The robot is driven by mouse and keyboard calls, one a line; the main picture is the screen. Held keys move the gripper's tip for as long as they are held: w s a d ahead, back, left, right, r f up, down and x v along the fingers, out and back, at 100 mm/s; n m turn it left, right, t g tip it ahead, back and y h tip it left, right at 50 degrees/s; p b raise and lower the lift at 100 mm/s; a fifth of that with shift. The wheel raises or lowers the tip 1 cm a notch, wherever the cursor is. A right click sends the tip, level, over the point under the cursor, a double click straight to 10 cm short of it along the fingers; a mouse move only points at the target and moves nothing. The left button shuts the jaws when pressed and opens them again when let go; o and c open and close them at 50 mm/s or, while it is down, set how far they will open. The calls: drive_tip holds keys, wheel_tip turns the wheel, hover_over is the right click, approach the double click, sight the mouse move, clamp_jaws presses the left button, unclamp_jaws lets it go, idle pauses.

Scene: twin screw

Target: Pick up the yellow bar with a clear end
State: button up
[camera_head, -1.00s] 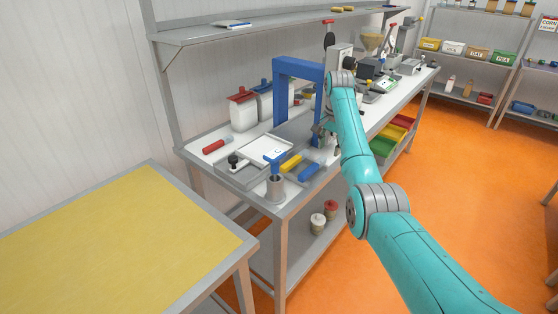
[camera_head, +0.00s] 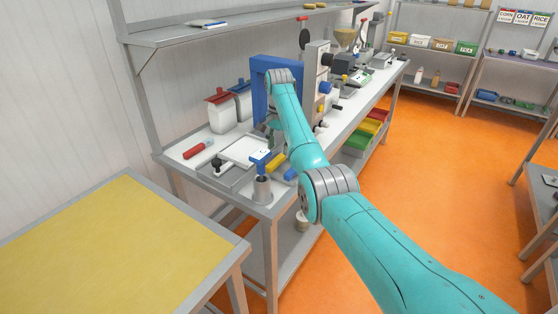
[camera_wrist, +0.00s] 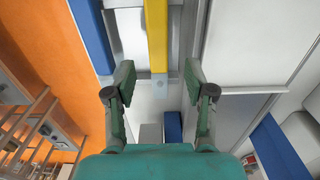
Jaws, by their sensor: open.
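The yellow bar (camera_head: 276,162) lies near the front end of the workbench, partly hidden by my arm in the head view. My gripper (camera_wrist: 156,82) is open, with a finger on each side of the bar and visible gaps. I cannot tell how far above the bar the fingers are. In the head view my gripper is mostly hidden behind the arm.
A blue bar (camera_wrist: 92,35) lies beside the yellow bar. A white tray (camera_head: 245,150), a red bar (camera_head: 197,149) and a grey cup (camera_head: 262,188) holding a blue-topped item are close by. A tall blue frame (camera_head: 260,95) stands behind. The yellow-topped table (camera_head: 110,245) is clear.

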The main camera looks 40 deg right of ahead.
sight(280, 157)
wheel_tip(280, 157, down, 4)
drive_tip(key=shift+d+f, duration=0.1)
drive_tip(key=shift+d, duration=0.05)
clamp_jaws()
idle(0.3)
